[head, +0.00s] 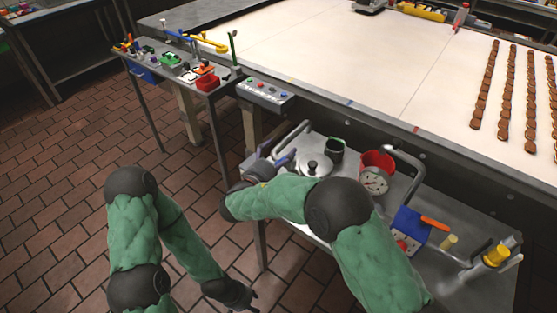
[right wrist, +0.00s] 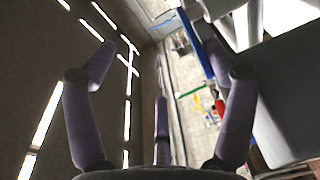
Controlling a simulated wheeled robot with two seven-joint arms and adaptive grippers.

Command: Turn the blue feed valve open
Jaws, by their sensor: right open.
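A small blue part (head: 287,158), which may be the blue feed valve's handle, shows beside a bent grey pipe on the low metal bench. My right gripper (head: 268,168) is close to it at the bench's left end, partly hidden by my forearm. In the right wrist view my right gripper (right wrist: 160,58) has its fingers wide apart with nothing between them. A long blue bar (right wrist: 191,45) lies close to the right finger there; I cannot tell if they touch. My left gripper (head: 243,296) hangs low over the floor, away from the bench; its jaws are too small to read.
A conveyor (head: 330,60) stands above. A side table (head: 205,83) holds small parts.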

